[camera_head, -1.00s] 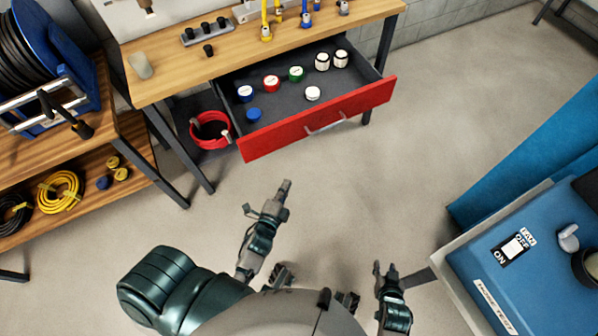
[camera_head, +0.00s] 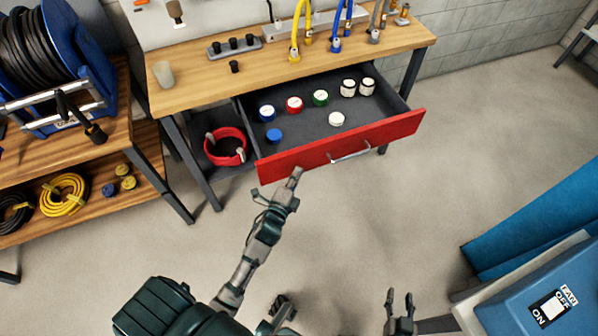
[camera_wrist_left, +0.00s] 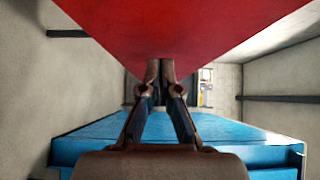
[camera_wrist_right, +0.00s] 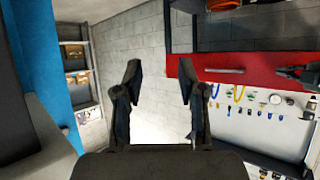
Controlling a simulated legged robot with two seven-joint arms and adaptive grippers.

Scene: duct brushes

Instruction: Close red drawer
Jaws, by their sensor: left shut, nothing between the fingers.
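The red drawer (camera_head: 385,137) is pulled out from under the wooden workbench, with a silver handle (camera_head: 350,153) on its front. Coloured and white tape rolls or caps lie inside it. My left gripper (camera_head: 295,176) is shut and empty, its tips at the lower left part of the drawer front. In the left wrist view the shut fingertips (camera_wrist_left: 160,66) are right by the red front (camera_wrist_left: 160,25); I cannot tell whether they touch. My right gripper (camera_head: 400,302) is open and empty, low in the head view and away from the drawer. Its spread fingers (camera_wrist_right: 158,85) show in the right wrist view.
The workbench top (camera_head: 190,77) carries a grey holder, a cup and coloured hoses. A shelf with a cable reel (camera_head: 70,50) stands left, a blue machine (camera_head: 560,290) at right. The floor between is clear.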

